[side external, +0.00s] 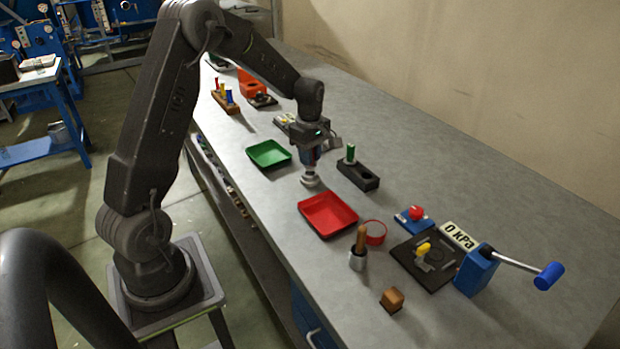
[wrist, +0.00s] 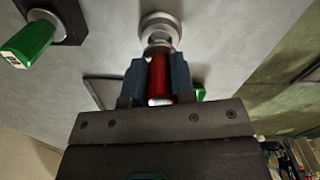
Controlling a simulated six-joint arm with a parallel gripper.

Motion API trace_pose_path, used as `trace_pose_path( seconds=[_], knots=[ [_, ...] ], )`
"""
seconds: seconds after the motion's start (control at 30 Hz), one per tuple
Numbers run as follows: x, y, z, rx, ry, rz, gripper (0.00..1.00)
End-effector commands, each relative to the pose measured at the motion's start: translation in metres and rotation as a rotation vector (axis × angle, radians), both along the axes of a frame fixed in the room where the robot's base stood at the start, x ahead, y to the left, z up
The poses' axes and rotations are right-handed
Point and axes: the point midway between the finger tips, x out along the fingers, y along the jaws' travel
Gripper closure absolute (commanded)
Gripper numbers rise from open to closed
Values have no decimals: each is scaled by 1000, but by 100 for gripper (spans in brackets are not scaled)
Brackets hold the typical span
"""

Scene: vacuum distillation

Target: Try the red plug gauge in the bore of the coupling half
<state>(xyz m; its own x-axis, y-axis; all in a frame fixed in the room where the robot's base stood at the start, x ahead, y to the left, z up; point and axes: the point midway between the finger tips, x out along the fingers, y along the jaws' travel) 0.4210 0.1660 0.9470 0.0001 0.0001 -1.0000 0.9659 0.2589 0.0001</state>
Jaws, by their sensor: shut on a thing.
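My gripper (side external: 309,160) is shut on the red plug gauge (wrist: 160,78), whose red handle stands between the two fingers in the wrist view. The metal coupling half (side external: 311,181) stands on the bench right below my gripper, between the green and red trays. In the wrist view the coupling half (wrist: 160,24) is a round silver piece beyond the gauge, in line with it. A silver part shows between the red handle and the coupling half. I cannot tell whether the gauge's tip is above the bore or inside it.
A red tray (side external: 304,206) lies in front of the coupling half and a green tray (side external: 249,154) behind it. A black block (side external: 345,175) with a green-handled gauge (side external: 350,154) stands close to the right. A blue lever device (side external: 475,271) is at the near right.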

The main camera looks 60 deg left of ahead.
Motion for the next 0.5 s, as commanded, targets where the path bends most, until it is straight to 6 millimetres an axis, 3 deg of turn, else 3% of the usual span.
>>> trace_pose_path(
  seconds=[0.5],
  knots=[
    [0,0,16,1,-2,0,100]
  ],
)
